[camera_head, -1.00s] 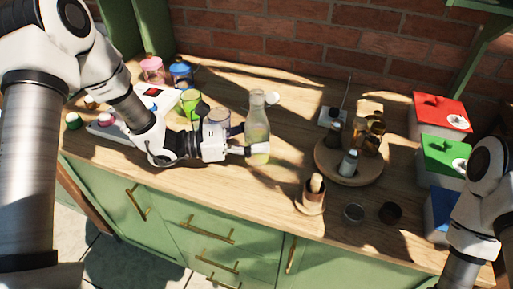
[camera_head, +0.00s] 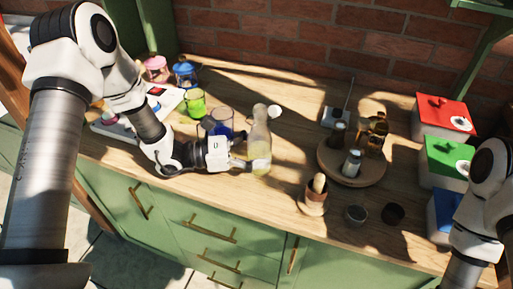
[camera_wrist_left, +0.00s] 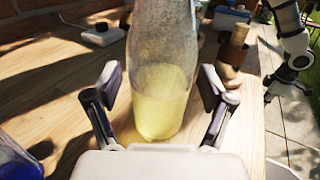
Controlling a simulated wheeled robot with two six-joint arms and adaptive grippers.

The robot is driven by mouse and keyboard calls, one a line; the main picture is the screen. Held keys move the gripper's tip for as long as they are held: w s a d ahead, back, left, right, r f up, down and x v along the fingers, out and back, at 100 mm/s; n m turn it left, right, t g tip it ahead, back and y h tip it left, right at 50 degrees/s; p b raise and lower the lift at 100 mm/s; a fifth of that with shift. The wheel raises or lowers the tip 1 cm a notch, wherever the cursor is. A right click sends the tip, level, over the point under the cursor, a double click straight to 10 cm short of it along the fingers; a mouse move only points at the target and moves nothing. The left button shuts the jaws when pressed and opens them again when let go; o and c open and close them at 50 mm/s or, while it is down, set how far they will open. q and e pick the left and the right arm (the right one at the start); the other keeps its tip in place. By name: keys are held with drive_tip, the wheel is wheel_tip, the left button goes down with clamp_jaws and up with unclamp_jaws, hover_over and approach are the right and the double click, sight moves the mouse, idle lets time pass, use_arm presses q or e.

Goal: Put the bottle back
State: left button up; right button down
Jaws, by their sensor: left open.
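The clear glass bottle (camera_head: 260,135) holds pale yellow liquid and stands upright on the wooden table. It also fills the middle of the left wrist view (camera_wrist_left: 162,75). My left gripper (camera_head: 255,163) is open, with its fingers on either side of the bottle's lower part. In the left wrist view the left gripper (camera_wrist_left: 158,100) shows gaps between both fingers and the glass. My right arm shows at the right edge of the head view, but its gripper is out of the frame.
A round wooden tray (camera_head: 338,176) with small bottles stands right of the bottle. A green glass (camera_head: 193,103) and a blue glass (camera_head: 221,122) stand to its left. Red (camera_head: 443,112), green (camera_head: 447,152) and blue boxes line the right side. A wooden cup (camera_head: 315,203) is near the front.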

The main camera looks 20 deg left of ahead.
use_arm(q)
drive_tip(key=shift+r+p, duration=0.3)
drive_tip(key=shift+r, duration=0.05)
drive_tip(key=v, duration=1.1)
drive_tip(key=shift+a, duration=0.1)
drive_tip(key=shift+s+a+f, duration=0.15)
drive_tip(key=shift+s+a, duration=0.05)
drive_tip(key=shift+a, duration=0.2)
